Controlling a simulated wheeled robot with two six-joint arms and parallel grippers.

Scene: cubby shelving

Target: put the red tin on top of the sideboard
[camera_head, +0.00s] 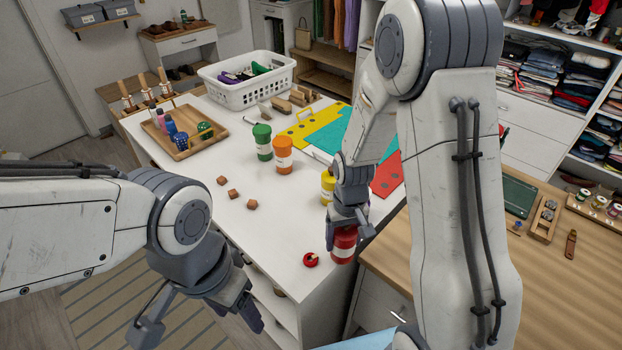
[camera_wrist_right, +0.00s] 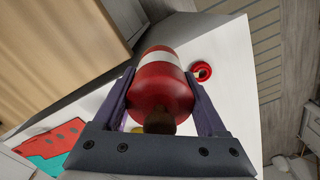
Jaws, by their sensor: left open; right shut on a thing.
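The red tin (camera_head: 343,246) has a white band and is at the right edge of the white worktop (camera_head: 240,210). My right gripper (camera_head: 347,230) is shut on it from above. The right wrist view shows the tin (camera_wrist_right: 163,85) between both fingers. I cannot tell whether its base touches the worktop. A wood-topped unit (camera_head: 455,262) with drawers stands just to the right and may be the sideboard; I cannot tell for certain. My left gripper (camera_head: 200,318) is open and empty, left of the worktop's front.
A red ring-shaped piece (camera_head: 310,260) lies close left of the tin. Yellow (camera_head: 327,187), orange (camera_head: 283,155) and green tins (camera_head: 262,142) stand behind, with small brown blocks to their left. The wood top holds a green board (camera_head: 518,197) and small items; its front is clear.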

